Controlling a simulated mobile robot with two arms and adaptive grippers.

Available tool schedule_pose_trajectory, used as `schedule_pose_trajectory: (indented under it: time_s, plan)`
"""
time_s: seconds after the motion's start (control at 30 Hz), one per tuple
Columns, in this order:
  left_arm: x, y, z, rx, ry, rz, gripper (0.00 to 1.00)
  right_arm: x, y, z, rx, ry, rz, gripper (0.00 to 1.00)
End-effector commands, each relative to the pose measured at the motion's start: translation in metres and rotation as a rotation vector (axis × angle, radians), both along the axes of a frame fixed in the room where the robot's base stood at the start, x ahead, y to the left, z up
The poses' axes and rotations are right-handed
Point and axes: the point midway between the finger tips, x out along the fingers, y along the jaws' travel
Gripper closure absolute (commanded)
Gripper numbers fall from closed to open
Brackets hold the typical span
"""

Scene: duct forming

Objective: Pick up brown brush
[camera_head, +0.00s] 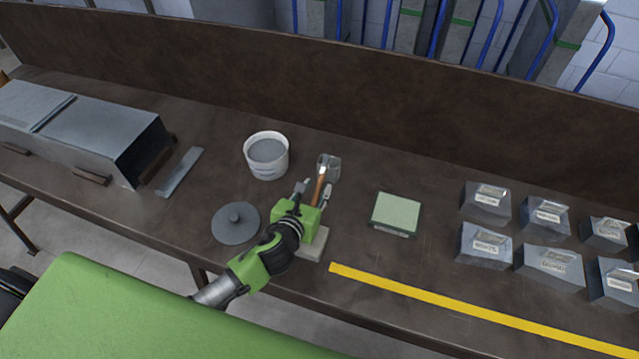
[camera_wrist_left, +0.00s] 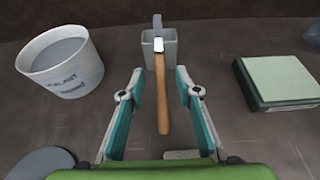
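The brown brush (camera_head: 319,187) has a wooden handle and a light metal part at its far end. It leans on or in a small grey holder (camera_head: 331,164), which also shows in the left wrist view (camera_wrist_left: 169,48). My left gripper (camera_head: 314,188) is open over the bench. In the left wrist view its two fingers stand on either side of the brown handle (camera_wrist_left: 162,98), with a gap on both sides. The handle's near end lies between the fingers. My right gripper is not in view.
A white bucket (camera_head: 280,164) stands left of the brush, with a round grey lid (camera_head: 236,223) nearer. A green box (camera_head: 396,212) is to the right. A grey block (camera_head: 314,246) lies below the gripper. Several metal boxes (camera_head: 486,201) stand at the right.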

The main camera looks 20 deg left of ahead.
Motion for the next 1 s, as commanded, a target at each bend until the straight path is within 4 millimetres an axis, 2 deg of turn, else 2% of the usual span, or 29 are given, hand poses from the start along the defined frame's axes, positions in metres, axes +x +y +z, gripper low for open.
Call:
schedule_pose_trajectory:
  time_s: [0.1, 0.2, 0.47, 0.57, 0.6, 1.0]
  plan:
    - [0.015, -0.001, -0.006, 0.000, -0.001, 0.001, 0.69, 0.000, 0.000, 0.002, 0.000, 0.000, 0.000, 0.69]
    - [0.021, -0.002, -0.009, 0.001, 0.001, 0.000, 0.69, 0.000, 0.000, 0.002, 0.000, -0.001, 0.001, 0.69]
    - [0.022, -0.002, -0.010, 0.001, 0.000, -0.001, 0.69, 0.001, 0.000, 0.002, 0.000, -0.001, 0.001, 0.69]
    - [0.022, -0.002, -0.010, 0.001, 0.001, -0.001, 0.95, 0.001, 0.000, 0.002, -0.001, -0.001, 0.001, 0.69]
    - [0.022, -0.002, -0.010, 0.001, 0.001, -0.001, 1.00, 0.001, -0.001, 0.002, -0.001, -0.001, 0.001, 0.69]
    - [0.022, -0.001, -0.007, 0.001, 0.000, 0.000, 1.00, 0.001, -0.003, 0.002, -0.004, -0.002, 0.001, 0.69]
